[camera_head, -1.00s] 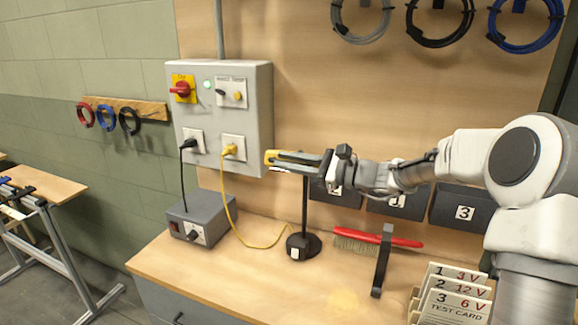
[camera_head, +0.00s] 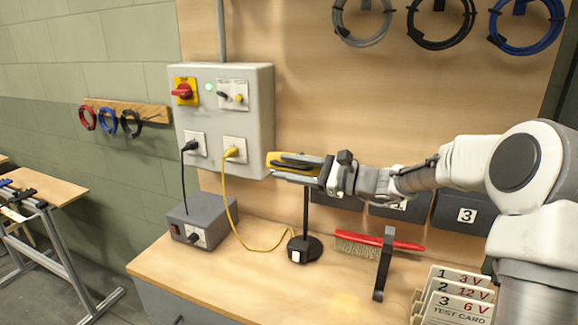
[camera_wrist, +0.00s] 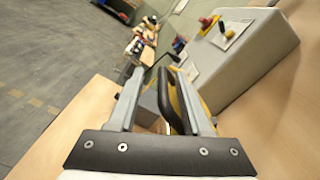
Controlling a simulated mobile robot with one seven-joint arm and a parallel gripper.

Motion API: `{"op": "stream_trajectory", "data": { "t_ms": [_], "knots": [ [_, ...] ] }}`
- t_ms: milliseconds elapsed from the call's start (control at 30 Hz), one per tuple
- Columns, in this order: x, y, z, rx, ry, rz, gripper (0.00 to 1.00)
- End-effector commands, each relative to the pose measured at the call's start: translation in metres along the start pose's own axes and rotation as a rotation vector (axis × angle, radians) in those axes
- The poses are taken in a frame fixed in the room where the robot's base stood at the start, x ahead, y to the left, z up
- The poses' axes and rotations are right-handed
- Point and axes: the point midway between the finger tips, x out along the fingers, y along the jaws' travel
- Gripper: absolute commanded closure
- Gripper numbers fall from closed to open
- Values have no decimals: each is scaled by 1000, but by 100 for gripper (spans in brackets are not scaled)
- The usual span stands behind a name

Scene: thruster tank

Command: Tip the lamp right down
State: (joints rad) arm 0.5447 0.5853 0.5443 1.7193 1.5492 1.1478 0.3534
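The lamp has a yellow and black head (camera_head: 279,160) on a thin black post with a round black base (camera_head: 304,248), standing upright on the bench. The head sits roughly level at the height of the wall box's lower part. My gripper (camera_head: 297,169) reaches in from the right at the head. In the wrist view the yellow and black head (camera_wrist: 178,105) lies between my two grey fingers (camera_wrist: 160,85), close to the right finger, with a gap to the left finger. The fingers look open around it. The top of the post is partly hidden by my gripper.
A grey wall box (camera_head: 222,115) with plugged black and yellow cords is close left. The bench front is mostly clear.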

Motion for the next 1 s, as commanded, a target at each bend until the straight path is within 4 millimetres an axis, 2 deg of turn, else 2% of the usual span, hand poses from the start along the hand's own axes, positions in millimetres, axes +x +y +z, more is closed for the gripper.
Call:
{"op": "stream_trajectory", "data": {
  "t_ms": [233,367,800,1000],
  "knots": [
    [-4,0,-2,2,5,-2,55],
    [-20,-1,-2,0,6,-5,55],
    [-124,0,-1,1,5,-5,55],
    [-159,0,0,0,2,-3,55]
  ]
}}
